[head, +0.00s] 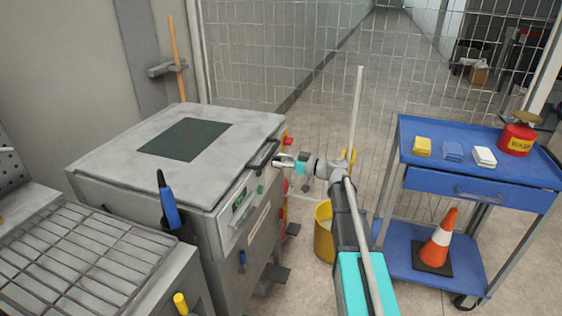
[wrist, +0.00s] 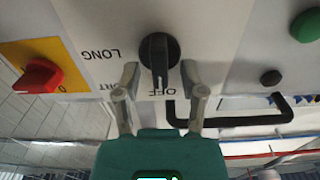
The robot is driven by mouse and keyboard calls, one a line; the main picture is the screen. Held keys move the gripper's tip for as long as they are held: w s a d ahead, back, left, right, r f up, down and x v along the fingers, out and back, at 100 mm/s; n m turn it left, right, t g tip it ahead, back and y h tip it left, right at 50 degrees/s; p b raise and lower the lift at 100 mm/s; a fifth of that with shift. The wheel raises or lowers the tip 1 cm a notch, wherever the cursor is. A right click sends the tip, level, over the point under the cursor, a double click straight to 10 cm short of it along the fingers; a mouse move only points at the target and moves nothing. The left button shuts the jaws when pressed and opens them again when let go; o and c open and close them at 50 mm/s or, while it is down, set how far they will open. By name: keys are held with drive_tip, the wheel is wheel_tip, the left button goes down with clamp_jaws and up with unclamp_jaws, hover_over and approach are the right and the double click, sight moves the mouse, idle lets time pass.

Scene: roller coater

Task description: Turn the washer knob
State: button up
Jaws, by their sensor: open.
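The washer knob (wrist: 158,50) is a round black dial with a raised bar, in the upper middle of the wrist view. It sits on a white panel marked "LONG" and "OFF", which read upside down; its bar reaches toward "OFF". My gripper (wrist: 161,78) is open, with one fingertip on each side of the lower part of the bar. I cannot tell whether either finger touches it. In the head view my gripper (head: 284,162) is close to the right side of the grey washer (head: 235,137). The knob cannot be made out there.
A red switch on a yellow plate (wrist: 58,54), a green button (wrist: 306,25) and a black handle (wrist: 240,119) surround the knob. A blue cart (head: 420,180) with a red can (head: 517,138) stands right; a yellow bucket (head: 323,240) is on the floor between.

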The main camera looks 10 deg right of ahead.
clamp_jaws()
drive_tip(key=shift+m, duration=0.5)
drive_tip(key=m, duration=0.3)
drive_tip(key=shift+w+d, duration=0.1)
drive_tip(key=shift+w, duration=0.1)
drive_tip(key=shift+w+d+f+m, duration=0.1)
drive_tip(key=shift+m, duration=1.1)
drive_tip(key=shift+w+f+m, duration=0.1)
drive_tip(key=shift+m, duration=1.1)
